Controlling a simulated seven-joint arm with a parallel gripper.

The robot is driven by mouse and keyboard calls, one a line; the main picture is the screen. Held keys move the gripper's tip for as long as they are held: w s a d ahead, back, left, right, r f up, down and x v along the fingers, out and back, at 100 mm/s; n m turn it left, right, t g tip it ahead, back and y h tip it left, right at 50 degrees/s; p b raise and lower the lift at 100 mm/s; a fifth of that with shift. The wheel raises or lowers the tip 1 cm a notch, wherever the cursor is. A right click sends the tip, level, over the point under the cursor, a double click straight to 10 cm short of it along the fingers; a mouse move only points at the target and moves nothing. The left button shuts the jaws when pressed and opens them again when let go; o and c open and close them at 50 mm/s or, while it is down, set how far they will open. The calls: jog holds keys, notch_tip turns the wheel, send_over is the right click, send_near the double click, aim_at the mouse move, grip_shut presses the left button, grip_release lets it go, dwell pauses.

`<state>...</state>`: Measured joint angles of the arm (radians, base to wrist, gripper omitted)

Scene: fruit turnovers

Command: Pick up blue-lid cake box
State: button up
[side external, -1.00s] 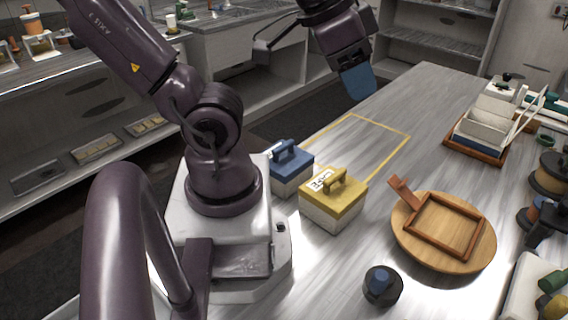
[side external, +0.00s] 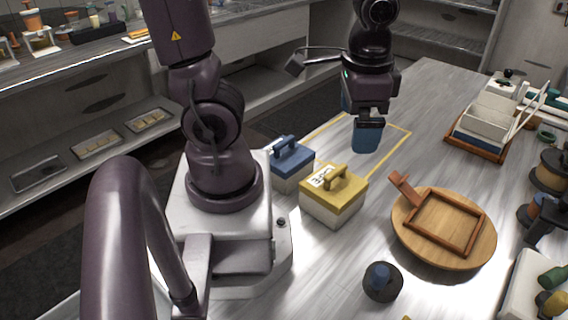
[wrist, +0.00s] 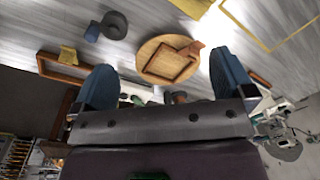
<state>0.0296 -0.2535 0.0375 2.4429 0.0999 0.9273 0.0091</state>
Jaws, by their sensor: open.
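The blue-lid cake box (side external: 292,176) stands on the table beside my base in the side external view. It has a pale body and a blue lid with a raised handle. A similar yellow-lid box (side external: 331,208) with a label stands close on its right. My gripper (side external: 367,148) is above the table, right of both boxes and apart from them, with blue fingers. In the wrist view my gripper (wrist: 163,62) is open with nothing between its fingers. I cannot make out the blue-lid box in the wrist view.
A yellow outline (side external: 404,136) marks the table behind the boxes. A round wooden board (side external: 476,249) carrying a wooden frame lies to the right, with a dark round object with a blue top (side external: 381,283) in front. A wooden tray (side external: 473,150) holding containers stands at the back right.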

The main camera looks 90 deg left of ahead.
aim_at(287, 142)
jog(key=s+a+f+m+g+y, duration=0.1)
jog(key=a+f+g, duration=0.1)
jog(key=f+g, duration=0.1)
jog(key=s+a+f+m+g+y, duration=0.1)
jog(key=a+f+m+g+y, duration=0.1)
jog(key=f, duration=0.3)
jog(key=a+f+m+g+y, duration=0.2)
jog(key=a+f+g, duration=0.1)
jog(key=f, duration=0.2)
jog(key=shift+s+a+g, duration=0.3)
jog(key=shift+s, duration=0.1)
jog(key=shift+s+a+f+m+g+y, duration=0.1)
jog(key=shift+a+f+m+g+y, duration=0.25)
jog(key=shift+a+m+y, duration=0.25)
jog(key=shift+s+a+f+m+g+y, duration=0.1)
jog(key=shift+a+f+m+g+y, duration=0.15)
jog(key=shift+a+f+m+y, duration=0.3)
jog(key=shift+w+a+r+m+y, duration=0.3)
jog(key=shift+a+y, duration=0.1)
jog(key=shift+a, duration=0.15)
jog(key=shift+w+a+r+m+y, duration=0.15)
jog(key=shift+a+m+y, duration=0.15)
jog(key=shift+a, duration=0.2)
jog(key=x, duration=0.6)
jog(key=shift+s+a, duration=0.25)
jog(key=shift+x, duration=3)
jog(key=shift+w+a, duration=0.1)
jog(key=shift+w, duration=0.1)
jog(key=c, duration=1.3)
jog(key=shift+c, duration=0.2)
